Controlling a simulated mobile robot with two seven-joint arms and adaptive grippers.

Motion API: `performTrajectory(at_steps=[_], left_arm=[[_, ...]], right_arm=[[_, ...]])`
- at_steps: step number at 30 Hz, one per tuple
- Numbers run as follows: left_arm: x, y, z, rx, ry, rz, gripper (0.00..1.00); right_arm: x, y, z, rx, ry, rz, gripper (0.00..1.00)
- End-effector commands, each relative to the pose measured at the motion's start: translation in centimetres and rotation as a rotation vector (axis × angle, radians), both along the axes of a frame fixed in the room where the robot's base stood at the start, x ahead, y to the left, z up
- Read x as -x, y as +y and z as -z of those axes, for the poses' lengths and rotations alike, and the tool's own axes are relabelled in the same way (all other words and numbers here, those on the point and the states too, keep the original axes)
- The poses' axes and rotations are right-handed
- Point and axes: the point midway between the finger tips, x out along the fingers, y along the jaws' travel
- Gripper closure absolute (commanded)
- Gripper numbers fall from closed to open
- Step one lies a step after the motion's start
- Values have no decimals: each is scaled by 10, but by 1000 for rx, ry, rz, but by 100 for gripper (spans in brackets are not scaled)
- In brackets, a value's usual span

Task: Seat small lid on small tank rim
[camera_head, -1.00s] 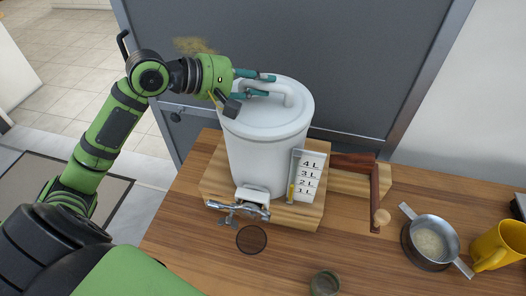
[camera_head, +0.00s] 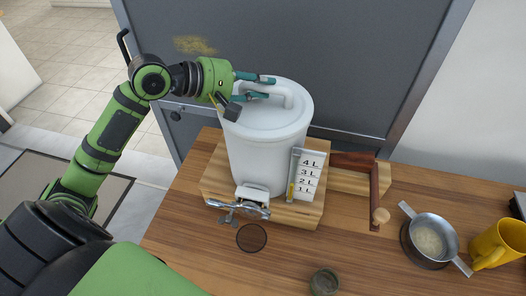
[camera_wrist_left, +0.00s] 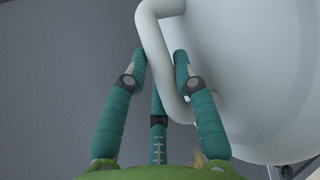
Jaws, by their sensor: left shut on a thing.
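The small white tank (camera_head: 258,158) stands upright on a wooden block. The small white lid (camera_head: 276,116) lies on the top of the tank, and no clear gap shows between it and the rim; the far side of the rim is hidden. My left gripper (camera_head: 272,88) is at the lid's left side, shut on the lid's arched handle (camera_head: 288,93). In the left wrist view the teal fingers (camera_wrist_left: 160,62) stand on either side of the white handle (camera_wrist_left: 158,50), with the lid (camera_wrist_left: 245,75) at the right. My right gripper is not in view.
A metal tap (camera_head: 240,209) sticks out at the tank's front, beside a litre scale (camera_head: 308,178). A wooden crank (camera_head: 376,195) stands to the right. A metal pot (camera_head: 430,242), a yellow mug (camera_head: 497,246) and a small jar (camera_head: 324,282) are on the table. A grey door is behind.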

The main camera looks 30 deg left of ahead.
Motion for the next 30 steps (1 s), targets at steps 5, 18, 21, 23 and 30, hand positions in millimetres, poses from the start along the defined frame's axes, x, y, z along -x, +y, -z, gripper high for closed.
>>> performTrajectory(at_steps=[5, 18, 21, 23, 30], left_arm=[[0, 0, 1, 0, 1, 0, 100], [0, 0, 2, 0, 4, 1, 100], [0, 0, 2, 0, 5, 1, 100], [0, 0, 1, 0, 5, 1, 100], [1, 0, 2, 0, 9, 2, 100]], right_arm=[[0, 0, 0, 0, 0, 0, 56], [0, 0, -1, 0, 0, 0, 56], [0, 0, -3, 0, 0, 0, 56], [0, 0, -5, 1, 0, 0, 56], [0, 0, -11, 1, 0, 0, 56]])
